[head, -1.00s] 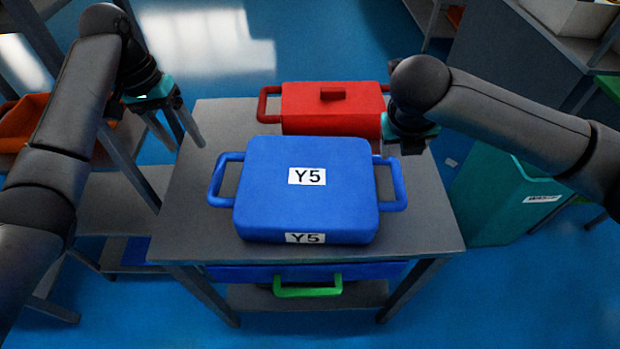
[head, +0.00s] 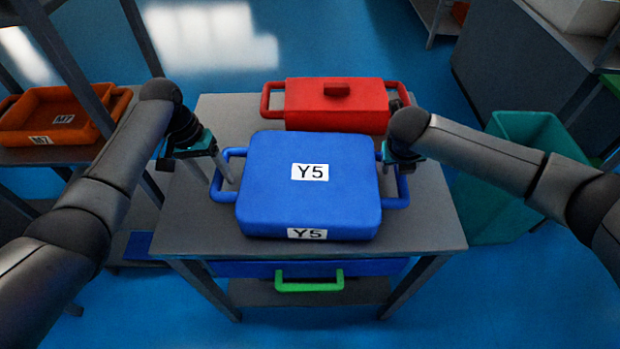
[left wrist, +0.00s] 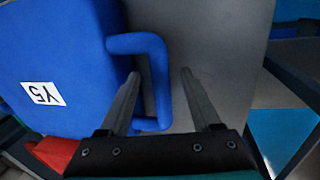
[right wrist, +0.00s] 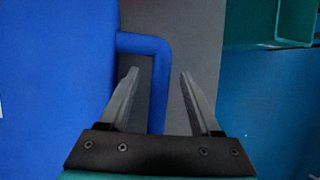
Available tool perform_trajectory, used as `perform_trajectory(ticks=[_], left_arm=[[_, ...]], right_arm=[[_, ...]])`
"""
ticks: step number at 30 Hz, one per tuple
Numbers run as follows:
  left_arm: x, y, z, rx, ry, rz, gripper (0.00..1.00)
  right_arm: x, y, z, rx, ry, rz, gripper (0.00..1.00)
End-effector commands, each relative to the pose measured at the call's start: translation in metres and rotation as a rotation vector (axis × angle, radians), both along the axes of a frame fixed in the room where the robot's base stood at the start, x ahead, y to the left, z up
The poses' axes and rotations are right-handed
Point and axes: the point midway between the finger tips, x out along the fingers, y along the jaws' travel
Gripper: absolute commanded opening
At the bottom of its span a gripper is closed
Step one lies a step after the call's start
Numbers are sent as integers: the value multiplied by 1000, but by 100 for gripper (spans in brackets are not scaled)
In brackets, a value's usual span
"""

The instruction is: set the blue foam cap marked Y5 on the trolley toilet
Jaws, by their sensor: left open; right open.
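The blue foam cap (head: 265,205) marked Y5 lies flat on the grey table (head: 420,215), with a loop handle on each side. My left gripper (head: 222,168) is open at its left handle. In the left wrist view that handle (left wrist: 160,75) runs between the open fingers (left wrist: 160,85). My right gripper (head: 398,165) is open at the right handle; its fingertips are partly hidden in the head view. In the right wrist view the right handle (right wrist: 158,80) lies between the open fingers (right wrist: 160,80). No toilet can be made out.
A red cap-like block (head: 310,105) with handles sits just behind the blue cap. An orange tray (head: 40,120) marked M7 is on a shelf at left. A teal bin (head: 490,200) stands right of the table. A green handle (head: 310,282) shows on a blue drawer below.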

Motion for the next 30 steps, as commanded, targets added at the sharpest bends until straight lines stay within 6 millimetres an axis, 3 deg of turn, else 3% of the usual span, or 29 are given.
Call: perform_trajectory(ticks=[6, 18, 30], left_arm=[[-1, -4, -16, -1, 1, -1, 64], [0, -4, -20, -1, 0, -1, 64], [0, -4, -20, -1, 0, 0, 20]], right_arm=[[6, -4, -15, 0, -1, -1, 64], [8, -5, -18, 0, -2, 0, 64], [8, -5, -18, 0, -1, -1, 20]])
